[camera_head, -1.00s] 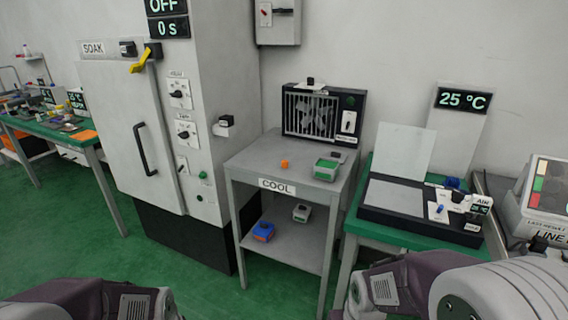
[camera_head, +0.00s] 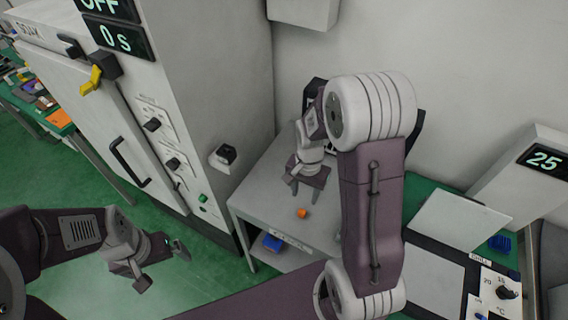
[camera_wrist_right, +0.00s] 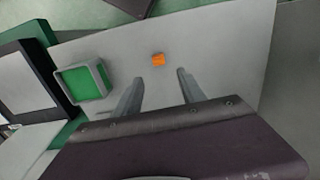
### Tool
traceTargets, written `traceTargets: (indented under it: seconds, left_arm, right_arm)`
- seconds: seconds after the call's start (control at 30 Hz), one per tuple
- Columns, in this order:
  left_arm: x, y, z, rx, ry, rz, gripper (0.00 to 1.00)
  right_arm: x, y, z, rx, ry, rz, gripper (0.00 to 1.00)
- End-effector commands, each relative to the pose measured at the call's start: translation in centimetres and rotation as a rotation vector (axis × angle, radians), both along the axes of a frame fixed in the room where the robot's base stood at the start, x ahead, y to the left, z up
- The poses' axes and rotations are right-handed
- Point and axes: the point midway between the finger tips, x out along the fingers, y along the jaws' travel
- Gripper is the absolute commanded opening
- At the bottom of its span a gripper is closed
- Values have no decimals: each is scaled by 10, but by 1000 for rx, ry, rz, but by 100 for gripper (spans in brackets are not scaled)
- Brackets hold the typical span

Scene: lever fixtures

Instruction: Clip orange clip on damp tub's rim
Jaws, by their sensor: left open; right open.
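The small orange clip (camera_head: 302,213) lies on the grey COOL table. In the right wrist view the clip (camera_wrist_right: 158,59) lies just beyond and between my right fingertips. My right gripper (camera_head: 304,193) is open and empty, above the tabletop close to the clip. A grey tub with a green inside (camera_wrist_right: 85,83) stands on the same table, left of the fingers in the right wrist view; my right arm hides it in the head view. I cannot read a label on it. My left gripper (camera_head: 164,268) is open and empty, out over the floor at the lower left.
The COOL table (camera_head: 262,192) has a blue tub (camera_head: 272,242) on its lower shelf. The fan box at the table's back is mostly hidden by my right arm. The SOAK cabinet (camera_head: 95,110) stands left. A green bench (camera_head: 425,190) stands right.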

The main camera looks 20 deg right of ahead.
Motion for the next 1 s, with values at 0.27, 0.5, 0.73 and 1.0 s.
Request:
traceTargets:
  seconds: [0.27,0.5,0.73,1.0]
  left_arm:
    - [-1,0,4,0,2,0,100]
    - [-1,0,4,0,1,0,100]
    - [0,0,10,0,1,0,100]
    - [-1,0,9,0,1,0,100]
  right_arm:
    - [0,-1,-12,0,9,-17,47]
    - [1,-1,-37,0,3,-16,47]
    - [4,2,-64,0,9,-15,47]
    - [6,2,-89,1,1,-15,47]
